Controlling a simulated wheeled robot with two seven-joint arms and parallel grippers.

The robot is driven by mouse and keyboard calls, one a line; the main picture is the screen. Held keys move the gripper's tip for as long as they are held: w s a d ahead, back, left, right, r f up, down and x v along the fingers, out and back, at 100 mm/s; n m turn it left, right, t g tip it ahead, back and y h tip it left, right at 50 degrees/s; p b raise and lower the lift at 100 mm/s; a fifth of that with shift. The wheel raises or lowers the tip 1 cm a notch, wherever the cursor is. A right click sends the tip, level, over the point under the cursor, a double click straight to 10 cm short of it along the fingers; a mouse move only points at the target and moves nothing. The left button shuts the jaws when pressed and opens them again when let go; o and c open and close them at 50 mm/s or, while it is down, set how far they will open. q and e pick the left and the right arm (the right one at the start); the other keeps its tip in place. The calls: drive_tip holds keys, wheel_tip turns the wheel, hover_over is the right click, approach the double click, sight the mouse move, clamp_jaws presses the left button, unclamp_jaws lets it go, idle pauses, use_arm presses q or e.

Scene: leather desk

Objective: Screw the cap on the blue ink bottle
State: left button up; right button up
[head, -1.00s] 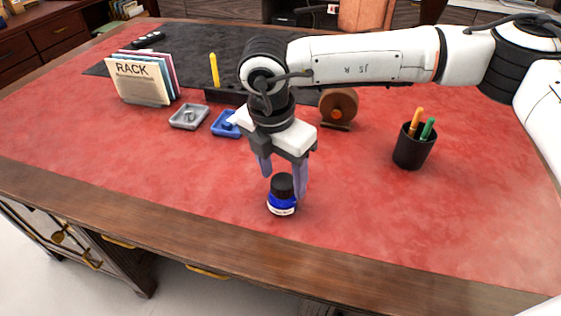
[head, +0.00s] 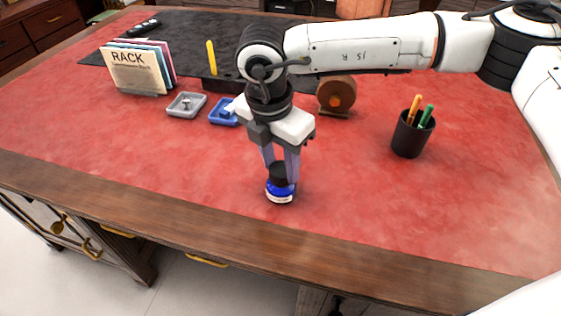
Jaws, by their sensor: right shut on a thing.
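The blue ink bottle (head: 280,193) stands upright on the red leather desk top, near the front edge. Its black cap (head: 279,174) sits on top of the bottle; how tightly it is seated cannot be told. My right gripper (head: 280,173) points straight down over the bottle, its fingers on either side of the cap and shut on it. The fingers partly cover the sides of the cap. My left gripper is not in view.
A blue tray (head: 214,119) and a grey tray (head: 173,111) lie behind to the left, near a card rack (head: 134,92). A black pen cup (head: 402,145) stands to the right. A brown round holder (head: 322,99) is behind. The desk around the bottle is clear.

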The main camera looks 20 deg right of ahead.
drive_tip(key=shift+f, duration=0.1)
idle(0.3)
drive_tip(key=shift+f+b, duration=0.1)
drive_tip(key=shift+b, duration=0.2)
drive_tip(key=shift+f+m+b, duration=0.1)
drive_tip(key=shift+m+b, duration=0.35)
drive_tip(key=shift+m, duration=0.45)
drive_tip(key=shift+m+g+b, duration=0.3)
drive_tip(key=shift+m, duration=0.8)
drive_tip(key=shift+m+b, duration=0.45)
drive_tip(key=shift+m, duration=0.25)
drive_tip(key=m, duration=0.2)
drive_tip(key=shift+m+g, duration=0.3)
drive_tip(key=shift+g, duration=0.1)
drive_tip(key=o, duration=1.1)
drive_tip(key=shift+c, duration=0.2)
drive_tip(key=shift+o, duration=0.3)
drive_tip(key=shift+r, duration=0.2)
